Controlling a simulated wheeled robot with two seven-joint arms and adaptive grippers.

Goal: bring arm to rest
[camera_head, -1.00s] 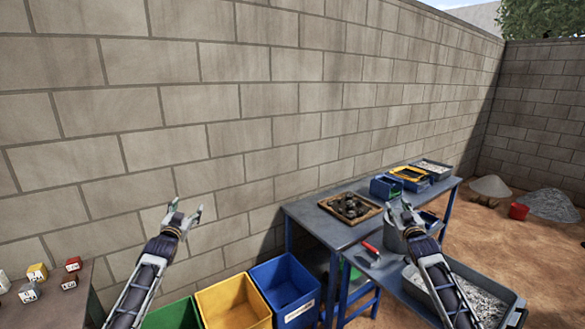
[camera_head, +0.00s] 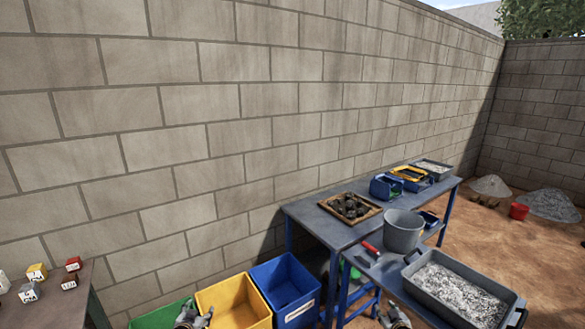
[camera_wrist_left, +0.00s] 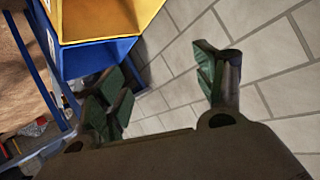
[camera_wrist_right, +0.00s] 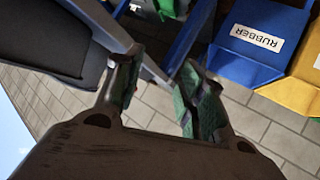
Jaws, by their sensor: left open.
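My left gripper (camera_head: 193,317) is low in the head view, in front of the green and yellow bins. In the left wrist view its fingers (camera_wrist_left: 165,88) stand wide apart with nothing between them. My right gripper (camera_head: 395,318) shows at the bottom edge of the head view, in front of the blue table. In the right wrist view its fingers (camera_wrist_right: 160,92) are apart and empty. Only the tips of both arms show in the head view.
A green bin (camera_head: 150,318), yellow bin (camera_head: 235,300) and blue bin (camera_head: 285,285) stand by the wall. A blue table (camera_head: 320,220) bears a wooden tray (camera_head: 372,207). A grey bucket (camera_head: 402,232) and gravel tray (camera_head: 420,288) stand on the lower table. Cubes (camera_head: 37,271) lie left.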

